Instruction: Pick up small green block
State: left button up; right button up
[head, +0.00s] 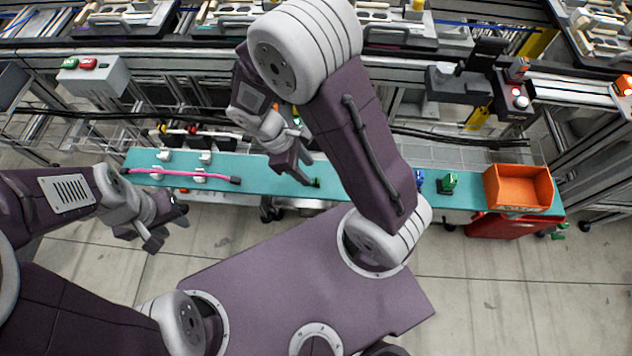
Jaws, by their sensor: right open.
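A small green block (315,183) lies on the teal shelf (255,168), just beside the fingertips of my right gripper (293,173). The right gripper is open and points down at the shelf. Its finger and my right arm hide part of the area around the block, and I cannot tell whether they touch. A larger green piece (448,183) stands on the shelf further right, next to a blue piece (419,180). My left gripper (168,230) is open and empty, in front of the shelf's left end and apart from it.
An orange bin (518,187) sits at the shelf's right end, with a red bin (500,226) below it. A pink cable (180,174) runs over white holders on the left part of the shelf. A control box with buttons (95,76) is at the back left.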

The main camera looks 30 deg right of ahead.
aim_at(316, 181)
jog(key=b+x, duration=0.2)
jog(key=x, duration=0.3)
jog(key=shift+s, duration=0.2)
grip_shut()
jog(key=shift+r, duration=0.1)
